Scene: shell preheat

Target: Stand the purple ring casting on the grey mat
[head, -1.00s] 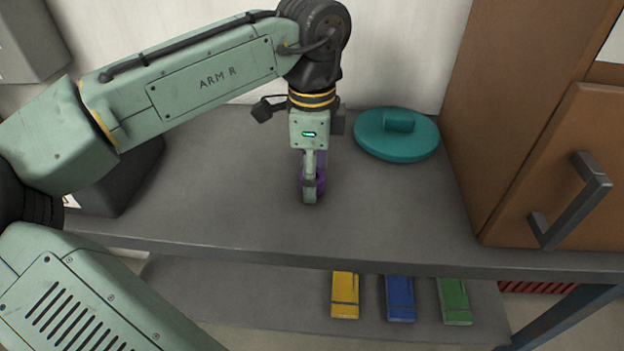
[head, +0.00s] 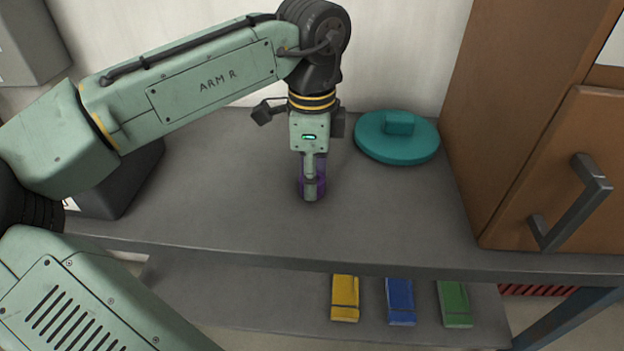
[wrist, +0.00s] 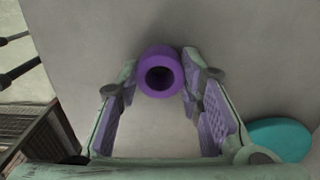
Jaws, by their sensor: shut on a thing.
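The purple ring casting (wrist: 160,54) is a short thick-walled cylinder with a dark hole, seen between my fingertips in the wrist view. In the head view only its purple edges (head: 321,188) show around the finger in front. My gripper (head: 311,192) points down at the middle of the grey upper shelf (head: 400,215) and is shut on the casting. The casting is at or just above the shelf surface; I cannot tell whether it touches. I cannot make out a separate grey mat in either view.
A round teal lid (head: 397,145) lies right of my gripper. A brown cabinet (head: 560,150) with a dark handle closes off the right side. A dark box (head: 125,185) stands left. Yellow, blue and green blocks (head: 400,300) lie on the lower shelf. The surface around my gripper is clear.

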